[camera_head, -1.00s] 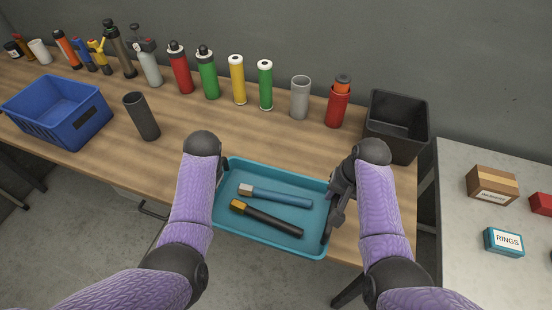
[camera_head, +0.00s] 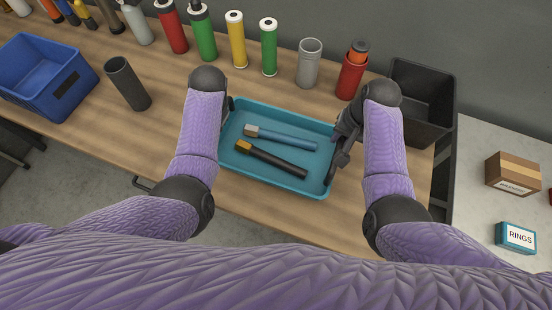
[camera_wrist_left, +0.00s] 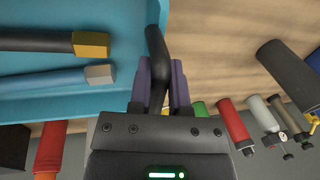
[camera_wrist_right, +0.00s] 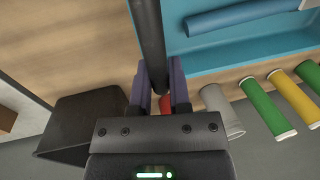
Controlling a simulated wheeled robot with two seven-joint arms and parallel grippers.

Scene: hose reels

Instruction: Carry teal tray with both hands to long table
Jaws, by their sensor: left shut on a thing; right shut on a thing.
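The teal tray (camera_head: 285,117) is over the wooden long table (camera_head: 195,68) in the head view. It looks level, and I cannot tell whether it touches the tabletop. A blue bar with a pale end (camera_head: 285,138) and a black bar with a golden end (camera_head: 275,158) lie in it. My left gripper (camera_wrist_left: 160,75) is shut on the black handle at the tray's left end; my forearm mostly hides it in the head view. My right gripper (camera_head: 342,145) is shut on the dark handle at the tray's right end, also seen in the right wrist view (camera_wrist_right: 160,75).
Behind the tray stand a grey cup (camera_head: 308,65), a red canister (camera_head: 351,75) and a row of bottles. A black bin (camera_head: 420,105) is close to my right gripper. A dark tube (camera_head: 127,85) and a blue crate (camera_head: 40,78) stand left. A grey table is at right.

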